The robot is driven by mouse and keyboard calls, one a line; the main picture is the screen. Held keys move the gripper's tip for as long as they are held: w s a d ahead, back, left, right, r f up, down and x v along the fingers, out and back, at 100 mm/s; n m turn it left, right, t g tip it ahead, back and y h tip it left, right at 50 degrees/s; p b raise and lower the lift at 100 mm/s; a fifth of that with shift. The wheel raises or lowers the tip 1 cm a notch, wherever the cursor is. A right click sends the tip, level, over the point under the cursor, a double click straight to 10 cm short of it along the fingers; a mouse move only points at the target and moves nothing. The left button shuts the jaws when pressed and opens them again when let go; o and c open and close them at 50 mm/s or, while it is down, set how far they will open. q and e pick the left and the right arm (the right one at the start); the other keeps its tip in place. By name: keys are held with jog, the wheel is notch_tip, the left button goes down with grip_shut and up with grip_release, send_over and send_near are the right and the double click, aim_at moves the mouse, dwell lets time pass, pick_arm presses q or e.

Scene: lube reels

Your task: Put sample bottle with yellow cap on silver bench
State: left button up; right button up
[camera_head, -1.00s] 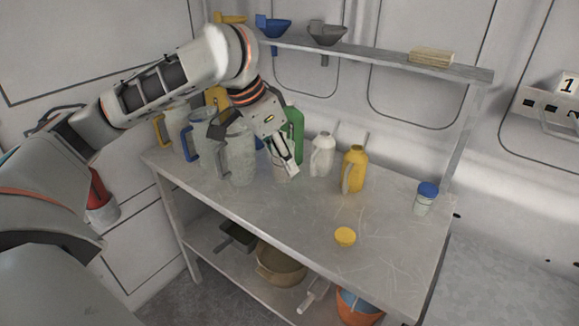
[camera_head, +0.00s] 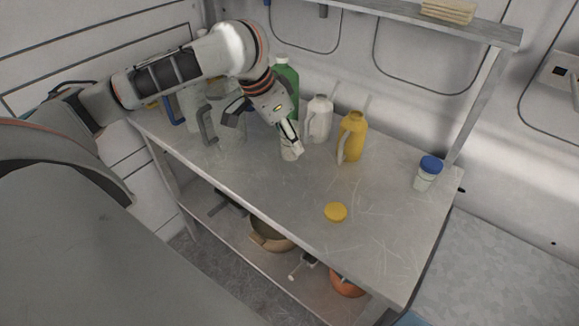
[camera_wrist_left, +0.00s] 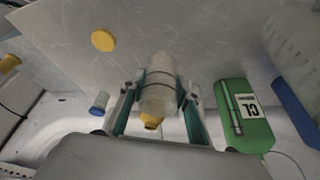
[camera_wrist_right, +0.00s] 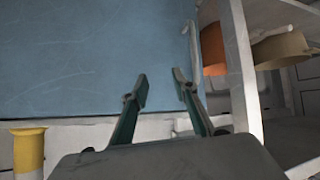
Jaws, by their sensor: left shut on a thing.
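My left gripper (camera_head: 291,146) is shut on a small pale bottle (camera_head: 290,152) at the silver bench (camera_head: 270,185), between the green container and the bench's front edge. In the left wrist view the pale bottle (camera_wrist_left: 158,96) sits between both fingers, with a yellow part at its lower end in the picture. I cannot tell if its base touches the bench. A yellow cap (camera_head: 335,212) lies flat and loose on the bench. A sample bottle with a blue cap (camera_head: 427,175) stands near the right end. My right gripper (camera_wrist_right: 160,88) is open and empty over a blue surface.
A green container (camera_head: 287,85), white jug (camera_head: 319,120) and yellow jug (camera_head: 352,137) stand behind the left gripper. Clear jugs (camera_head: 228,122) are to its left. A shelf (camera_head: 400,20) spans the back. Bowls (camera_head: 268,236) lie below.

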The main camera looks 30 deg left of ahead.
aim_at(290, 156)
pick_arm(q)
notch_tip(290, 156, down, 6)
jog(key=shift+r, duration=0.1)
jog(key=shift+f, duration=2.1)
pick_arm(e)
jog(key=shift+w+d+r, duration=0.15)
jog(key=shift+w+d, duration=0.1)
jog(key=shift+d, duration=0.1)
pick_arm(q)
jog(key=o, duration=1.1)
jog(key=shift+f, duration=0.1)
jog(key=shift+o, duration=0.2)
pick_arm(e)
jog(key=shift+a, duration=0.25)
